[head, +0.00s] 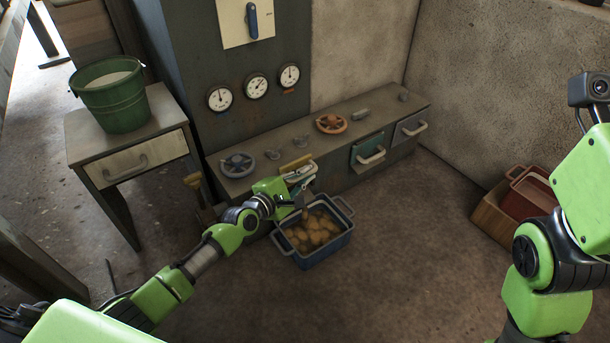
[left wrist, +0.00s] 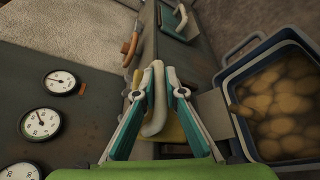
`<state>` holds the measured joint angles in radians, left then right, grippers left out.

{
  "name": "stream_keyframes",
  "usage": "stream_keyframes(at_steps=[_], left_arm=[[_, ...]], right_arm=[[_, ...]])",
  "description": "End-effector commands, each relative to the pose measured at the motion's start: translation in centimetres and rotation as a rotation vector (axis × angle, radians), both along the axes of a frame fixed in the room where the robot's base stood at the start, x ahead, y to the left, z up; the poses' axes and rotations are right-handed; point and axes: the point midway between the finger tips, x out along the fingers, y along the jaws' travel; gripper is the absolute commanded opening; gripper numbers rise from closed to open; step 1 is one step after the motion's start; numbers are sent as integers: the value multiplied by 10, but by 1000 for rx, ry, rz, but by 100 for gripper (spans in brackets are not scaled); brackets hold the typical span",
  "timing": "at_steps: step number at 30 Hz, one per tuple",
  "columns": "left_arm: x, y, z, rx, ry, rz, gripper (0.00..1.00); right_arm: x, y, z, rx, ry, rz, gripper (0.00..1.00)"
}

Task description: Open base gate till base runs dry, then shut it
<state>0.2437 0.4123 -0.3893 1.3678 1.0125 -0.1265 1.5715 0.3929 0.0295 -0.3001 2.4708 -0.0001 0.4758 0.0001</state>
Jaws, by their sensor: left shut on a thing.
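A yellow gate (head: 296,164) with a pale handle (head: 300,174) sits at the front of the long grey bench. My left gripper (head: 300,182) is shut on this handle. In the left wrist view, the fingers close around the pale handle (left wrist: 155,116), with the yellow gate (left wrist: 173,122) behind them. A blue bin (head: 320,252) with two side handles stands on the floor below the gate. Brown lumps (head: 313,232) lie in it; they also show in the left wrist view (left wrist: 275,105). My right gripper is outside the views.
A green gate (head: 366,152) and a grey gate (head: 410,127) are farther right. A green bucket (head: 113,100) stands on a small table. Red and brown boxes (head: 528,194) stand by the wall.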

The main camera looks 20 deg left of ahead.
Motion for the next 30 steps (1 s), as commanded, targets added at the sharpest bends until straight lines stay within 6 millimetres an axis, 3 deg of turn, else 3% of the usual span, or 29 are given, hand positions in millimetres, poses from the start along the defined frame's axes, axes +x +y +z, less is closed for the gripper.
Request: stream_keyframes(at_steps=[1, 2, 3, 16, 30], left_arm=[[0, 0, 1, -1, -2, 0, 18], [0, 0, 1, -1, -2, 0, 26], [0, 0, 1, -1, -2, 0, 28], [-7, 2, 1, -2, 1, 0, 28], [-86, 30, 19, 1, 1, 0, 28]], right_arm=[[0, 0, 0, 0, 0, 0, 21], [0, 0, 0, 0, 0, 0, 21], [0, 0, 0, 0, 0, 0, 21], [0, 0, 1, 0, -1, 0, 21], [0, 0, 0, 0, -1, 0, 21]])
